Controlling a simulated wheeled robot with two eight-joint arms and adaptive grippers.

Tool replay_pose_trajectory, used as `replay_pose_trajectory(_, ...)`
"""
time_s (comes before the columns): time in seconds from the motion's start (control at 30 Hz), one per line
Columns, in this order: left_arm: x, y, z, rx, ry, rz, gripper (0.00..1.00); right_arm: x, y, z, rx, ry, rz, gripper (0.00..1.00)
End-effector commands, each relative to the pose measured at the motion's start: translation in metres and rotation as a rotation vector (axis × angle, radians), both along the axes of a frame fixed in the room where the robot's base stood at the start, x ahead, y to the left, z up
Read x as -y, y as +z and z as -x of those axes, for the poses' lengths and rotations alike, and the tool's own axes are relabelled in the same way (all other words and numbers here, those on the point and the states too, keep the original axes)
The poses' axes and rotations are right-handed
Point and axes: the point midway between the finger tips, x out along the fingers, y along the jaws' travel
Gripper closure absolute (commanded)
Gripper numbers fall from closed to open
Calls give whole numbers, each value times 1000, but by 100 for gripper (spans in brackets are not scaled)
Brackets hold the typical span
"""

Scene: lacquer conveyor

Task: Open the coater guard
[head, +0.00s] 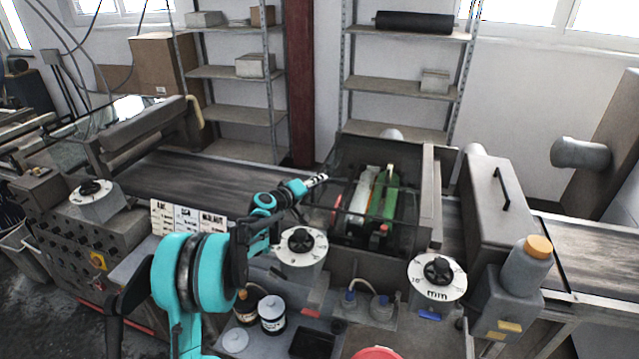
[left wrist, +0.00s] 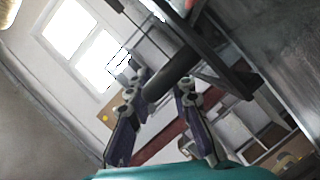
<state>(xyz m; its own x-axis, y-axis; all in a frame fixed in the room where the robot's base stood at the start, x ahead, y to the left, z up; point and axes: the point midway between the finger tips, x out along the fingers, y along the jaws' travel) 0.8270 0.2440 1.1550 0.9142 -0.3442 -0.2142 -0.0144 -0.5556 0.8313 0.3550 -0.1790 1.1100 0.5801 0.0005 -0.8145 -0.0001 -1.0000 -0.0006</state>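The coater guard (head: 348,168) is a dark-edged, see-through cover. It stands down over the green and white rollers (head: 384,197) in the middle of the conveyor line. My left gripper (head: 322,179) is at the guard's left side, in front of the conveyor, with its tip pointing right. In the left wrist view the two fingers of this gripper (left wrist: 160,88) stand apart. A dark rounded bar (left wrist: 174,74) shows between and beyond them; I cannot tell whether it touches a finger. My right gripper is out of view.
A left dial (head: 302,243) and a right dial (head: 437,276) stand in front of the coater. Bottles (head: 272,314) and small jars sit below. A grey box with a handle (head: 497,215) is at right. Shelves (head: 398,88) stand behind. The dark belt (head: 190,185) at left is clear.

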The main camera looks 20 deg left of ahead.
Motion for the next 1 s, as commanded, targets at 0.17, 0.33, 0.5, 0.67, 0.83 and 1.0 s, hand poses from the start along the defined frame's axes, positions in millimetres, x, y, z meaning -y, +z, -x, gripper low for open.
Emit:
replay_pose_trajectory(0.17,5,-3,-11,0,-1,-1,80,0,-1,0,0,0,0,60)
replay_pose_trajectory(0.33,5,-3,-12,0,0,0,80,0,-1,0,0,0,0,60)
replay_pose_trajectory(0.5,5,-3,-12,0,0,0,100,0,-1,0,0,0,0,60)
replay_pose_trajectory(0.67,5,-3,-12,-1,1,0,100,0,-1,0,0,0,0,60)
replay_pose_trajectory(0.83,5,2,-12,0,0,-11,100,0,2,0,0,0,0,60)
replay_pose_trajectory(1.0,8,21,-11,1,0,-59,100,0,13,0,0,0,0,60)
